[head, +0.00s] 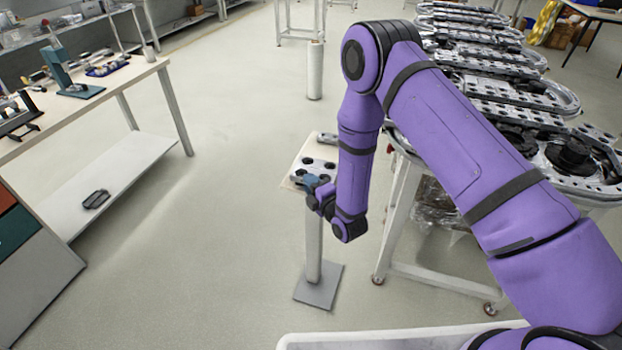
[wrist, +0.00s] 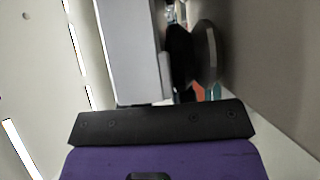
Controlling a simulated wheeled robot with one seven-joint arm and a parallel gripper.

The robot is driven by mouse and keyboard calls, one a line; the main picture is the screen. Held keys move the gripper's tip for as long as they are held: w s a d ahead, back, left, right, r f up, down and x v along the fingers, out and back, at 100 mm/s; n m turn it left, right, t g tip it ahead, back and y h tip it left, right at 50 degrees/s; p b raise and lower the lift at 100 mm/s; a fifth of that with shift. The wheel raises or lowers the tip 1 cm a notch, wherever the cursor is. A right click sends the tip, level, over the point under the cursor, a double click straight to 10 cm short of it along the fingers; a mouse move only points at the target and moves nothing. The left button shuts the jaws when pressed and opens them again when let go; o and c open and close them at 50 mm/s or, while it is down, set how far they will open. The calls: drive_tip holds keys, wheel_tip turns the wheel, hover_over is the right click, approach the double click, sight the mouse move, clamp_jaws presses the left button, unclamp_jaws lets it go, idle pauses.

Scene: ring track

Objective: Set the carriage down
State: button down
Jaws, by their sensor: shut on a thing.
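My gripper (head: 312,186) is at the front edge of a small white-topped stand (head: 296,184), low over its top. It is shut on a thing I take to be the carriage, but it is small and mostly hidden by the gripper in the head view. I cannot tell whether it touches the stand top. Several dark round spots show on that top. In the wrist view a dark disc-edged thing (wrist: 205,55), perhaps part of the carriage, shows beside a pale grey block. The fingertips are not clear there.
The ring track (head: 500,85) runs on a white frame at the right, close to my arm. A workbench (head: 110,82) with tools stands at the left. The floor between bench and stand is clear.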

idle(0.3)
drive_tip(key=c, duration=1)
unclamp_jaws()
drive_tip(key=shift+f, duration=0.1)
drive_tip(key=shift+o, duration=0.2)
drive_tip(key=shift+s, duration=0.1)
